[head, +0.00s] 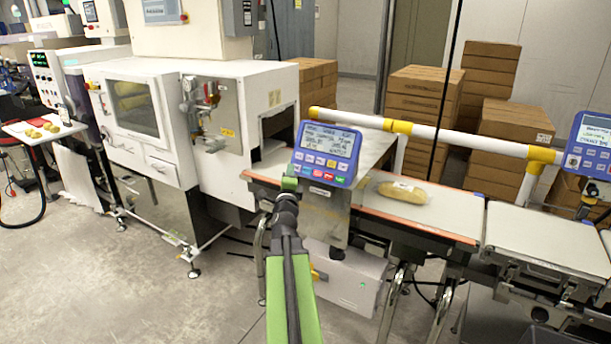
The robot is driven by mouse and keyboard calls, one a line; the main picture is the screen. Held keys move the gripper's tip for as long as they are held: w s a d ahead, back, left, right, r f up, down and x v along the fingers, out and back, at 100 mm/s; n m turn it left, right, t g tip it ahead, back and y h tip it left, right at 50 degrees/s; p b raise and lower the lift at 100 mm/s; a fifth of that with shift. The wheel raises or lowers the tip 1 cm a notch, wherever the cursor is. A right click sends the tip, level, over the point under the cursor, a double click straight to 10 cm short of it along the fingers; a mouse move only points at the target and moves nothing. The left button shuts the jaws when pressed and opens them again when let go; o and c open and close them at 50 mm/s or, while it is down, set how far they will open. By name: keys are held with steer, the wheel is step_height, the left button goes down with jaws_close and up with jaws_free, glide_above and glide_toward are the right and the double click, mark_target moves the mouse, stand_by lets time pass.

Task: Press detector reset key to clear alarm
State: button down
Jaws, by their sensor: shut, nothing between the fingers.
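The detector's blue control panel (326,153) is mounted on a post beside the belt, with a lit text display and rows of small coloured keys below it. Its key labels are too small to read, so I cannot tell which one is the reset key. My gripper (290,182) is shut and empty, just at the panel's lower left corner in the picture. It partly overlaps that corner, and I cannot tell whether it touches. My green and black arm reaches up to it from the bottom.
A wrapped loaf-like product (403,192) lies on the conveyor belt (447,211) right of the panel. A white and yellow rail (436,133) runs behind it. A second blue panel (591,146) stands at the right edge. A white machine (137,102) is at left. Open floor lies in front.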

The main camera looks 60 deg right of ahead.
mark_target(303, 173)
steer(key=shift+d+f+b, duration=0.65)
steer(key=shift+d, duration=0.65)
steer(key=shift+d+f+b, duration=0.7)
steer(key=shift+d, duration=0.6)
steer(key=shift+d+f+b, duration=0.65)
steer(key=shift+d, duration=0.65)
steer(key=shift+d+f, duration=0.2)
steer(key=shift+d, duration=0.15)
steer(key=shift+d+f+b, duration=0.15)
steer(key=shift+d+b, duration=0.25)
steer(key=shift+a, duration=0.15)
steer(key=shift+a+r+p, duration=0.35)
steer(key=shift+a+p, duration=0.05)
steer(key=shift+a, duration=0.2)
